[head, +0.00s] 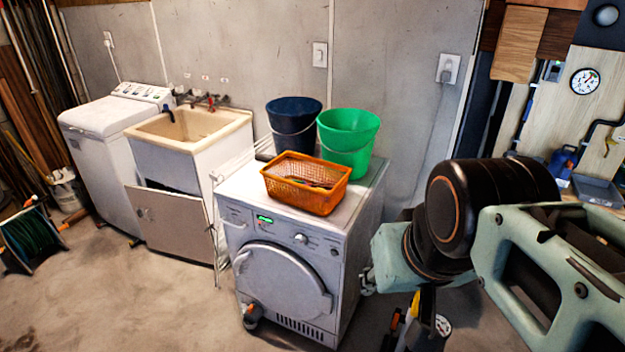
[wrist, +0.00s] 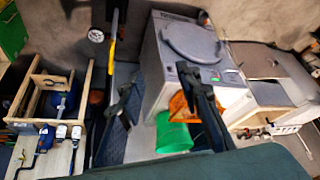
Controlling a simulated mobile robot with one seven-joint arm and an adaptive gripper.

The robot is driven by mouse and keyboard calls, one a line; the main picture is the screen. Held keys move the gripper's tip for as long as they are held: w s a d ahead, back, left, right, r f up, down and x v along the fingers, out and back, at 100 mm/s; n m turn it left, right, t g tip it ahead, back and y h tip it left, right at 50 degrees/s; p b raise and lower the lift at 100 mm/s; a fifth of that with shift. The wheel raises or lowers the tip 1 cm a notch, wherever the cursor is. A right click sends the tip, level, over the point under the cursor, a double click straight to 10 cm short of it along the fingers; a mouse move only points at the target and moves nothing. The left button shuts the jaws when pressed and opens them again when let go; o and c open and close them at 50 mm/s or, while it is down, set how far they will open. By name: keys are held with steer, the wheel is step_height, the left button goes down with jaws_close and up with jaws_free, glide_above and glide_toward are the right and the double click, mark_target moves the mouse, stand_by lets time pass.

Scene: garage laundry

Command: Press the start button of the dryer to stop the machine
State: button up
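The white dryer (head: 340,262) stands in the middle of the head view, its round door shut. Its front panel has a lit green display (head: 264,219), a round knob (head: 300,238) and small marks. I cannot tell which one is the start button. The dryer (wrist: 158,85) also shows turned over in the wrist view, with its display (wrist: 214,78) beside the right finger. My gripper (wrist: 160,80) is open and empty, its two dark fingers apart. It appears clear of the dryer. In the head view my arm at the right mostly hides the gripper.
An orange basket (head: 308,183), a green bucket (head: 348,135) and a dark blue bucket (head: 293,120) stand on the dryer. A sink cabinet (head: 170,215) and a white washer (head: 105,150) are to the left. The floor (head: 130,300) in front is open.

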jaws_close()
stand_by(1.2)
